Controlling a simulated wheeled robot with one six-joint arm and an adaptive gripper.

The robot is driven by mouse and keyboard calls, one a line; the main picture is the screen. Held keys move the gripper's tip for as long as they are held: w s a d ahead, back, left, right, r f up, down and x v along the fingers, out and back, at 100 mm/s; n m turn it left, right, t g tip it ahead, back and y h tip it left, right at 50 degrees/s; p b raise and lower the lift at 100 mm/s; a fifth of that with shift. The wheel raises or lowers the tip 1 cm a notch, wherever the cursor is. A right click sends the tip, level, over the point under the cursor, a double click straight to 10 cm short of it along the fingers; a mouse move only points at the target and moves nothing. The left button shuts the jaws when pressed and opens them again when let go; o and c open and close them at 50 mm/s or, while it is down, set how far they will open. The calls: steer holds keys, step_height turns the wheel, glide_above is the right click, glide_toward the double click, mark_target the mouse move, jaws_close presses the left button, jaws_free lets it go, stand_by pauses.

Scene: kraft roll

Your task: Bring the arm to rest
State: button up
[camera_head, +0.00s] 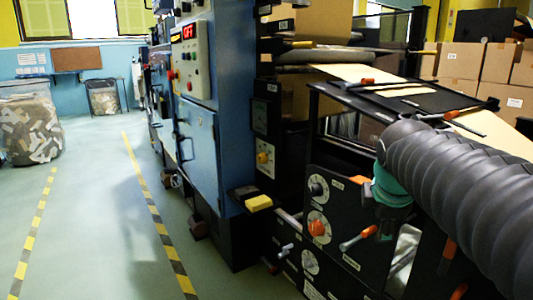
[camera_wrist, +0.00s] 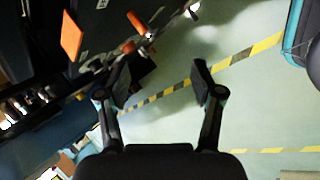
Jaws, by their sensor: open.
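My gripper (camera_wrist: 157,85) shows in the wrist view with its two dark fingers spread wide apart. Nothing is between them. Past the fingers I see pale green floor (camera_wrist: 165,130) and a yellow-black floor stripe (camera_wrist: 168,90). I cannot make out the gripper in the head view.
A blue machine cabinet (camera_head: 200,140) with a red-lit display stands in the middle. A black control panel (camera_head: 335,215) with knobs and orange-handled levers is at the right. Brown cartons (camera_head: 462,62) stand behind. A filled bin (camera_head: 30,130) stands far left. Striped floor (camera_head: 95,200) at left is clear.

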steer(key=s+a+f+m+y+p, duration=0.1)
steer(key=s+a+f+m, duration=0.3)
steer(key=s+m, duration=0.3)
steer(key=s+a+f+m+y+p, duration=0.1)
steer(key=s+a+f+m, duration=0.2)
steer(key=s+f+m, duration=0.3)
steer(key=s+m, duration=0.2)
steer(key=s, duration=0.1)
steer(key=shift+s+a+g, duration=0.15)
steer(key=shift+a+g, duration=0.15)
steer(key=shift+a, duration=0.1)
